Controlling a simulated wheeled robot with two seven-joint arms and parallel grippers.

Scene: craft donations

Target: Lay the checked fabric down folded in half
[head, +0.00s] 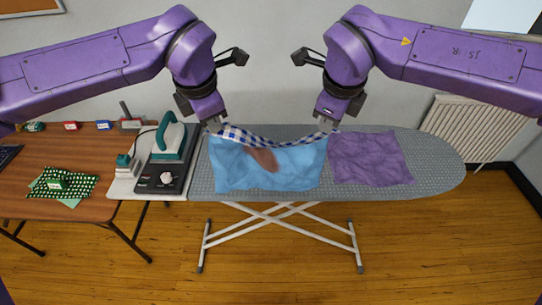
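The blue-and-white checked fabric (262,140) hangs as a narrow strip between my two grippers, sagging in the middle, at the back edge of a light blue cloth (295,170). My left gripper (215,125) is at its left end and my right gripper (326,124) at its right end. Both look shut on the fabric, though the fingertips are small. A brown patch (264,159) shows below the sag, over the blue cloth; I cannot tell what it is. How much of the checked fabric is hidden behind the strip is unclear.
The grey ironing board (435,168) carries a crumpled purple cloth (370,158) to the right. A teal iron (171,137) stands on a dark base at the left. A wooden table (85,160) holds a green dotted cloth (68,184). The board's right end is clear.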

